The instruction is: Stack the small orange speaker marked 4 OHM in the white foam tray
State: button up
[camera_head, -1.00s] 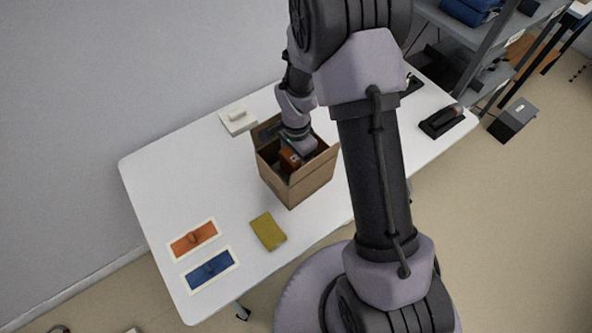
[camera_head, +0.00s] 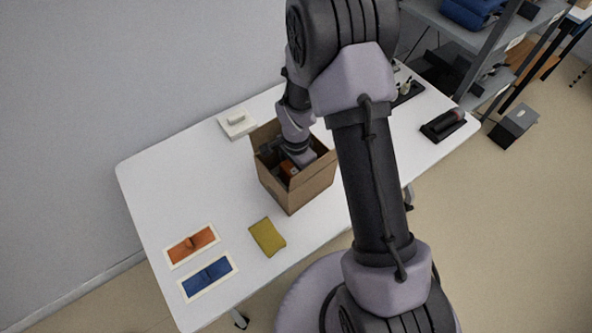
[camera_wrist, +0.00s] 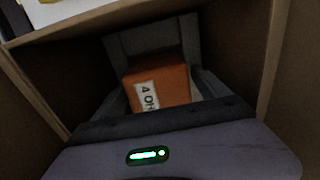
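The small orange speaker (camera_wrist: 160,84) with a white label reading "4 OH…" shows inside the cardboard box in the wrist view. A bit of its orange (camera_head: 288,169) shows in the head view below my wrist. My gripper (camera_head: 293,163) reaches down into the box. Grey parts lie beside and behind the speaker in the wrist view; I cannot tell whether my fingers grip it. A flat white piece (camera_head: 234,131) with a raised part on top lies behind the box; I cannot tell whether it is the foam tray.
The open cardboard box (camera_head: 307,190) stands on the white table (camera_head: 178,197); its walls surround my gripper. A mustard cloth-like pad (camera_head: 267,237), an orange panel (camera_head: 205,237) and a blue panel (camera_head: 207,277) with pale borders lie at front left. Dark items (camera_head: 442,126) stand at right.

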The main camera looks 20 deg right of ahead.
notch_tip(320, 180, up, 25)
jog(key=s+n+t+p, duration=0.2)
jog(key=s+n+p, duration=0.1)
jog(key=p, duration=0.2)
jog(key=s+a+r+n+t+y, duration=0.1)
jog(key=s+a+r+n+t, duration=0.1)
jog(key=s+r, duration=0.4)
jog(key=s+a+r+n+t+y, duration=0.1)
jog(key=s+a+r+n, duration=0.1)
jog(key=s+r+n, duration=0.2)
jog(key=s+r, duration=0.3)
jog(key=s, duration=0.3)
jog(key=shift+t, duration=0.4)
notch_tip(320, 180, down, 4)
jog(key=b, duration=0.3)
jog(key=shift+r+b, duration=0.2)
jog(key=shift+b, duration=0.1)
